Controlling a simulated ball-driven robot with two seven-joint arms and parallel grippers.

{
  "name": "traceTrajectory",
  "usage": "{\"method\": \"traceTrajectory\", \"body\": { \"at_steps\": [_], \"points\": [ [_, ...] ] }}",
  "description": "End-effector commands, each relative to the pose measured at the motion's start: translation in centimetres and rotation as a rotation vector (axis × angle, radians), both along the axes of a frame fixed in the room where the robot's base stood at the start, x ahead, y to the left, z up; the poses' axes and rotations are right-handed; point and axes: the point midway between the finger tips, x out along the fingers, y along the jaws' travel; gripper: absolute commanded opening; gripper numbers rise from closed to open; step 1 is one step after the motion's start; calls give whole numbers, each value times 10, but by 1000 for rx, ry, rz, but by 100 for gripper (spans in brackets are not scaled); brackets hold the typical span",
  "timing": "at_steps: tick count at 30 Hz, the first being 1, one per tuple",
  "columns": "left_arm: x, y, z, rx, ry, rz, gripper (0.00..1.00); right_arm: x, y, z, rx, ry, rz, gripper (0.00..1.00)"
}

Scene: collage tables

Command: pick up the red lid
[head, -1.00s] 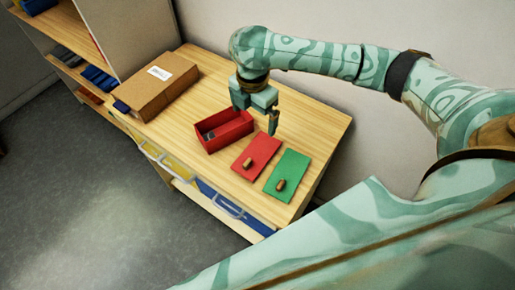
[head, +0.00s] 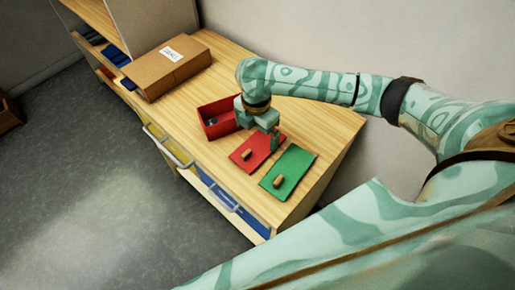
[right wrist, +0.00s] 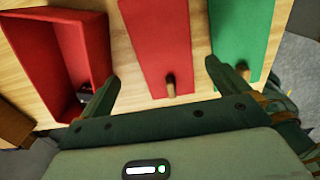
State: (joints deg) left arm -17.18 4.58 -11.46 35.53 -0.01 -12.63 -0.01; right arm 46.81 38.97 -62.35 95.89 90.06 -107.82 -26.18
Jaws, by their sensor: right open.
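The red lid (head: 257,152) lies flat on the wooden table, a flat red panel with a small wooden knob (head: 247,154). It also shows in the right wrist view (right wrist: 158,40), with its knob (right wrist: 170,86) between and beyond the fingertips. My right gripper (head: 259,130) is above the far end of the lid and partly covers the red box. Its fingers (right wrist: 163,75) are spread apart with nothing between them that I can see held. My left gripper is not in view.
An open red box (head: 215,127) with something small inside stands left of the lid. A green lid (head: 288,170) with a wooden knob lies to its right. A cardboard box (head: 168,66) sits at the table's far left. Drawers with handles (head: 170,148) line the front.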

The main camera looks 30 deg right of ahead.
Motion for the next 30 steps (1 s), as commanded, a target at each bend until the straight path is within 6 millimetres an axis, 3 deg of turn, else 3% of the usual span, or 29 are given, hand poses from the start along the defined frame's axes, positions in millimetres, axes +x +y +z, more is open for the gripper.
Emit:
{"method": "traceTrajectory", "body": {
  "at_steps": [9,17,22,30],
  "points": [
    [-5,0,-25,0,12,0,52,-8,-1,-48,0,3,0,100],
    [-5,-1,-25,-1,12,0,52,-7,-1,-50,0,0,0,100],
    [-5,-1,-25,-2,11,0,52,-7,-1,-50,-1,0,0,53],
    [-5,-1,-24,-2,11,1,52,-7,-1,-50,-1,0,0,52]
  ]
}}
